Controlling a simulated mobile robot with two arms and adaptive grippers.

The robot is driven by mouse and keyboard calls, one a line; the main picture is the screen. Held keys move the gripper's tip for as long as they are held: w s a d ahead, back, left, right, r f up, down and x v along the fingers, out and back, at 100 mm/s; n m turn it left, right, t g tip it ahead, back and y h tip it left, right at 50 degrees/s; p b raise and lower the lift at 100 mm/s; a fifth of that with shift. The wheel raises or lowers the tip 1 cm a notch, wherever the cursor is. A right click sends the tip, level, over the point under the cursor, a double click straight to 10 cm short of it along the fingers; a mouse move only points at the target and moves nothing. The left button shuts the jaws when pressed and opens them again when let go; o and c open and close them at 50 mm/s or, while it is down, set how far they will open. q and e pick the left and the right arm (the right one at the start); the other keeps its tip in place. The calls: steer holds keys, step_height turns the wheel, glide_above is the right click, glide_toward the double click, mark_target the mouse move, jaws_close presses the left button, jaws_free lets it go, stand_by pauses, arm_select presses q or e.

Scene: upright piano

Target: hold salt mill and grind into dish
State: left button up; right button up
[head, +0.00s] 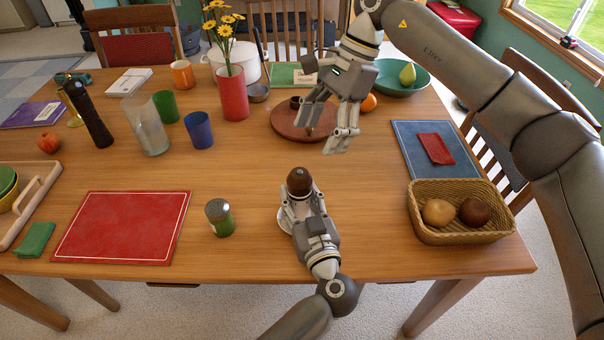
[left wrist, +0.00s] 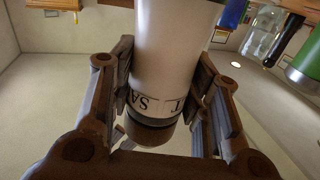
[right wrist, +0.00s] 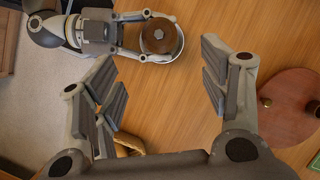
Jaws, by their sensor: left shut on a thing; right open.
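The salt mill (head: 299,181) has a brown knob top and a white body. It stands upright in my left gripper (head: 302,205) near the front edge of the table. The left wrist view shows the mill's white side (left wrist: 170,60) with part of its lettering between the fingers. My right gripper (head: 318,140) is open and empty, above and behind the mill. In the right wrist view the mill's top (right wrist: 160,36) is beyond the open fingers. A teal bowl (head: 420,88) with a pear stands at the back right; I cannot tell whether it is the dish.
A round wooden board (head: 285,118) is under my right gripper. A green shaker (head: 219,218) and red placemat (head: 122,228) are to the left, a wicker basket (head: 458,236) to the right. A dark mill (head: 88,115), cups and a flower vase (head: 233,95) stand further back.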

mark_target(304, 171)
steer(key=x, duration=1.1)
steer(key=c, duration=1)
steer(key=shift+m, duration=0.3)
steer(key=shift+c, duration=0.2)
